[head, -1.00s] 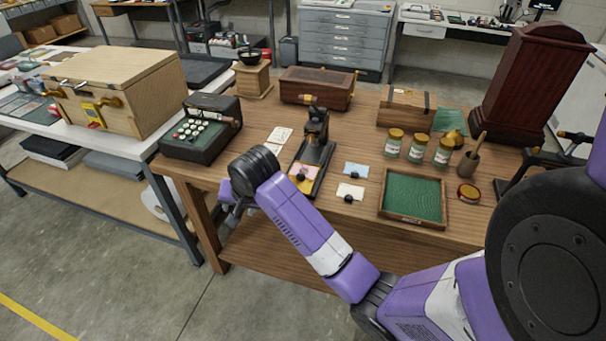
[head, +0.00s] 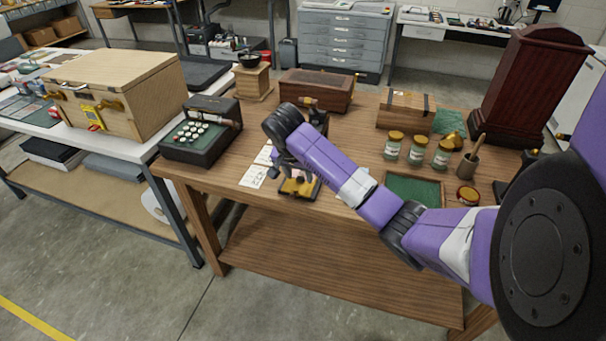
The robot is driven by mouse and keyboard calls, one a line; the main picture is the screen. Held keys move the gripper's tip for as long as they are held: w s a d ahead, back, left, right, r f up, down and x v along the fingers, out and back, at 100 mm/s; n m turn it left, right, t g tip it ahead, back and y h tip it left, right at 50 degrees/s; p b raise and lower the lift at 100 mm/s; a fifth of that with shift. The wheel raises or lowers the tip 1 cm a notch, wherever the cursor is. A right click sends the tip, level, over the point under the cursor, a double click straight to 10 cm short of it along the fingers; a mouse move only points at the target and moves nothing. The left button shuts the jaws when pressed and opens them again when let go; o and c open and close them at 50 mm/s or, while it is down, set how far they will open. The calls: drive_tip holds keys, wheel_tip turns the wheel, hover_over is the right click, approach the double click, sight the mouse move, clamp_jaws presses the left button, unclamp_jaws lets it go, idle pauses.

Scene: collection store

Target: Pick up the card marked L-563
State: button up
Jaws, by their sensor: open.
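White cards lie on the wooden table; one is a near-left card (head: 253,177) and another is a card behind it (head: 265,155), partly hidden by my arm. Their print is too small to read, so I cannot tell which is L-563. A dark stand with a yellow piece on its base (head: 300,187) is just right of the cards, mostly hidden behind my wrist. My gripper (head: 284,174) is open and points down between the cards and this base, partly hidden by my own wrist. I cannot tell whether it touches anything.
A black keyed device (head: 200,132) stands at the table's left end. Jars (head: 416,150), a mortar (head: 466,166) and a green-lined tray (head: 415,190) stand to the right. A wooden box (head: 317,89) is behind. The table's front edge is close.

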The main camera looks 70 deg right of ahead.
drive_tip(key=shift+x, duration=0.9)
drive_tip(key=shift+a, duration=0.1)
drive_tip(key=shift+c, duration=0.2)
clamp_jaws()
drive_tip(key=shift+r, duration=0.1)
wheel_tip(320, 180, up, 20)
drive_tip(key=p, duration=0.8)
drive_tip(key=shift+p, duration=0.35)
